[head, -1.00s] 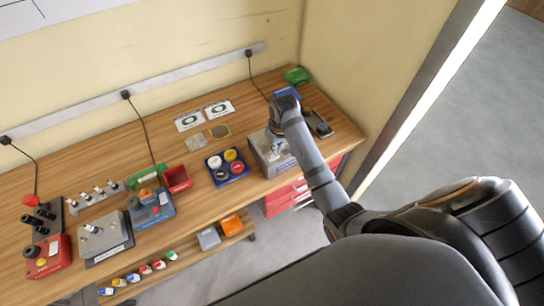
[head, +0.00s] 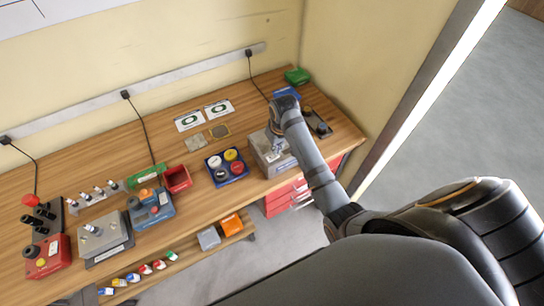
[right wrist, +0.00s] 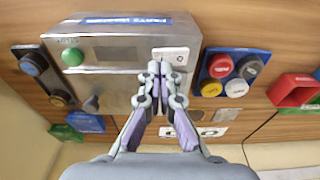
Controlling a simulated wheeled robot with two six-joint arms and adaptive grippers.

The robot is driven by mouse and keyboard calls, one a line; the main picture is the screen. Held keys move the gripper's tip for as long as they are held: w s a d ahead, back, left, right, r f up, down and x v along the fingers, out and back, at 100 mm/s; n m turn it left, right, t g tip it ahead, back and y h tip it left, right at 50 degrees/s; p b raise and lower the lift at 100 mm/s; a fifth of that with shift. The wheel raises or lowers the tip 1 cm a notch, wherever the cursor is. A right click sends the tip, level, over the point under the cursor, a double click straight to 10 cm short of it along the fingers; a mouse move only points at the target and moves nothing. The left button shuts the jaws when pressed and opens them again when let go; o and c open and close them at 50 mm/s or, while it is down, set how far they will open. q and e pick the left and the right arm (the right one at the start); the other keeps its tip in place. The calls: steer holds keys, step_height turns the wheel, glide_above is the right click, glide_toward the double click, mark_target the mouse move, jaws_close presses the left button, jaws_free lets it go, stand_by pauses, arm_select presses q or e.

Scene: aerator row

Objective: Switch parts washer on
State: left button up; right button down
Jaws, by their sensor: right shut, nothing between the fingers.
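The parts washer is a grey metal box with a blue label, at the right of the bench in the head view (head: 263,160). In the right wrist view its panel (right wrist: 125,77) shows a green button (right wrist: 72,57), a dark display window (right wrist: 115,54), a dark knob or lever (right wrist: 91,104) and a white plate (right wrist: 171,55). My right gripper (right wrist: 163,68) is shut and empty, its tips in front of the white plate's lower left edge. Whether they touch it I cannot tell. In the head view my right arm hides part of the panel. My left gripper is not in view.
A blue box with several coloured round buttons (head: 214,176) stands left of the washer. A dark device with round controls (head: 322,129) lies to its right, near the wall. Other control boxes (head: 155,213) and a red bin (head: 177,179) stand farther left.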

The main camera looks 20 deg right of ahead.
steer(key=shift+f, duration=0.9)
steer(key=shift+r+p, duration=0.65)
steer(key=shift+r, duration=2.9)
